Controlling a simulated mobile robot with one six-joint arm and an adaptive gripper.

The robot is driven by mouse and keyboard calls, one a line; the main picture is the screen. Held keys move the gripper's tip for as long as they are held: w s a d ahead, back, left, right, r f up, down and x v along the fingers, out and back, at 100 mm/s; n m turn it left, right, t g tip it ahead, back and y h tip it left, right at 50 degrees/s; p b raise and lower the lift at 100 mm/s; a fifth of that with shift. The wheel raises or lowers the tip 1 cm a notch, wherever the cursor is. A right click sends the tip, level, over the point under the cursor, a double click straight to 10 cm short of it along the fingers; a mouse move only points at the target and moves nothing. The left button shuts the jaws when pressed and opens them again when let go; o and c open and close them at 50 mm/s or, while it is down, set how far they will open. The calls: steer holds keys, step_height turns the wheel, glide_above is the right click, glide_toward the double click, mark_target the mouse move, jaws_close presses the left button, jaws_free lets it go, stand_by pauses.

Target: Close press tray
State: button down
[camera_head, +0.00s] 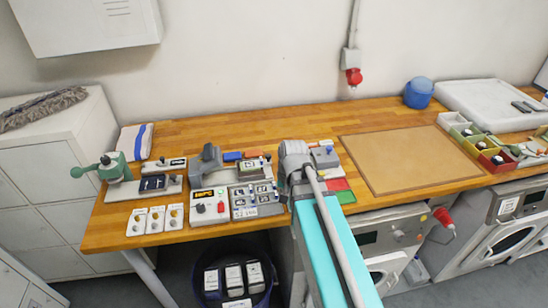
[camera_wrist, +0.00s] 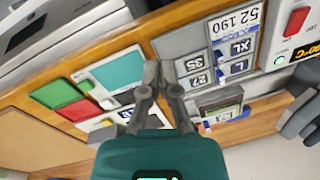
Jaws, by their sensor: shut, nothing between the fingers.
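My gripper (camera_wrist: 160,75) is shut and empty in the wrist view, its dark fingers close together. The fingertips are beside the grey edge of a label unit (camera_wrist: 193,42) with white tiles; I cannot tell whether they touch it. In the head view this unit (camera_head: 232,213) is just left of my arm, which hides the fingertips. A heat press (camera_head: 207,163) with a grey handle stands behind a control box (camera_head: 195,219) with a lit display and red knob. Which part is the press tray, and how far open it is, I cannot tell clearly.
A green lever press (camera_head: 113,168) stands at the left, near several white cards (camera_head: 137,222). Red and green pads (camera_wrist: 85,112) and a teal panel (camera_wrist: 118,70) are left of my fingers. A tan board (camera_head: 405,160) and small bins (camera_head: 462,130) are at the right.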

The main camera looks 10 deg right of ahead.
steer(key=w+d+m+t+y, duration=0.1)
steer(key=w+d+m+y, duration=0.1)
steer(key=w+d+m, duration=0.2)
steer(key=w+d+r+m+t+y+b, duration=0.1)
steer(key=w+d+m+y, duration=0.1)
steer(key=w+d+m, duration=0.3)
steer(key=w+d+r+m+t+y, duration=0.1)
steer(key=w+d+m, duration=0.3)
steer(key=w+m, duration=0.6)
steer(key=shift+w+d+r+m+t+y+b, duration=0.25)
steer(key=shift+w+m+t+y+b, duration=0.15)
steer(key=shift+w, duration=0.8)
steer(key=shift+a+f, duration=0.1)
steer(key=shift+a, duration=0.05)
steer(key=b, duration=0.8)
glide_toward(270, 160)
steer(key=f, duration=0.1)
steer(key=s+f, duration=0.1)
steer(key=shift+f, duration=0.35)
steer(key=shift+w+a+f, duration=0.15)
steer(key=shift+a, duration=0.15)
steer(key=shift+w+a+f, duration=0.1)
steer(key=shift+w+a, duration=0.3)
steer(key=shift+a, duration=0.35)
steer(key=shift+w+a, duration=0.4)
steer(key=shift+a, duration=0.35)
steer(key=shift+a, duration=0.1)
